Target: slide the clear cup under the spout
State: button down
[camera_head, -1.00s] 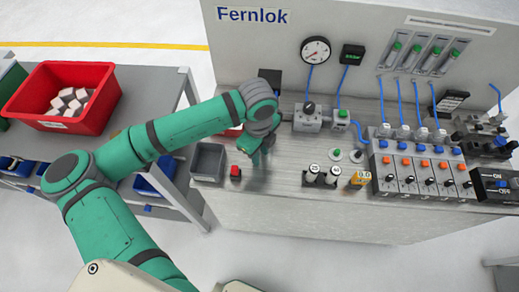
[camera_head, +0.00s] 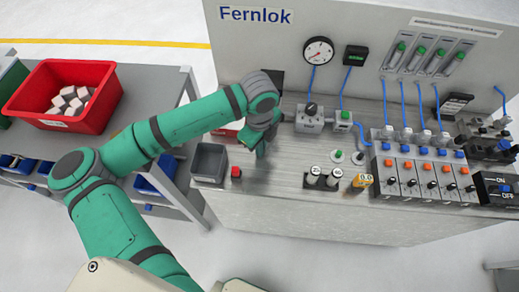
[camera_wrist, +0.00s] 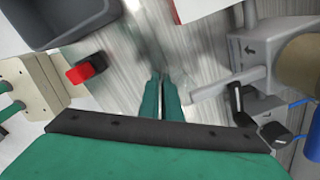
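My gripper (camera_head: 261,153) points down over the metal bench top, right of the grey bin and left of the valve block. In the wrist view its two thin green fingers (camera_wrist: 164,76) lie side by side with almost no gap, and nothing clearly shows between them. A short metal tube, seemingly the spout (camera_wrist: 222,84), sticks out leftward from the valve block (camera_wrist: 262,52), just right of the fingers. The same block (camera_head: 310,118) shows in the head view. I cannot make out the clear cup for sure; the bench beyond the fingertips is streaked with faint reflections.
The grey bin (camera_head: 209,163) and a red button (camera_head: 236,172) stand left of my gripper. A row of valves (camera_head: 425,170) fills the right side. Bare bench lies between the button and the cylinders.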

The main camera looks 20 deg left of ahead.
jog(key=shift+w+a, duration=0.1)
jog(key=shift+w, duration=0.5)
jog(key=c, duration=2)
grip_release()
jog(key=shift+s, duration=0.15)
jog(key=shift+o, duration=0.5)
jog(key=shift+s+a, duration=0.1)
jog(key=shift+a, duration=0.05)
jog(key=shift+d+r, duration=0.1)
jog(key=shift+d, duration=0.1)
jog(key=shift+w, duration=0.2)
notch_tip(320, 180, up, 11)
jog(key=shift+s+a+f, duration=0.2)
jog(key=shift+s, duration=0.05)
jog(key=shift+s, duration=0.1)
